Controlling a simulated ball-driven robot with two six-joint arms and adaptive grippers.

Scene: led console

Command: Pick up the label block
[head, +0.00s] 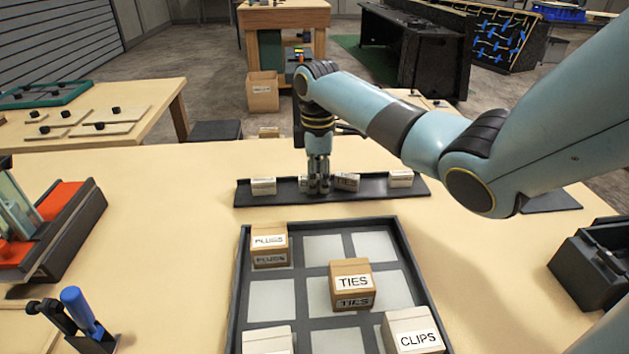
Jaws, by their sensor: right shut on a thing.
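Several small white label blocks stand in a dark rack (240,198) beyond the tray. One is at the left end (263,185), one reads TIES (347,182), and one is at the right end (401,178). My right gripper (319,187) points down into the rack, shut on a label block (303,184). The fingers hide most of that block, so its word cannot be read. It appears still low in the rack, left of the TIES block. My left gripper is not in view.
A dark tray (240,290) in front holds boxes marked PLUGS (269,245), TIES (352,284) and CLIPS (412,332). A tool stand (95,342) is at the lower left, a black holder (590,265) at the right.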

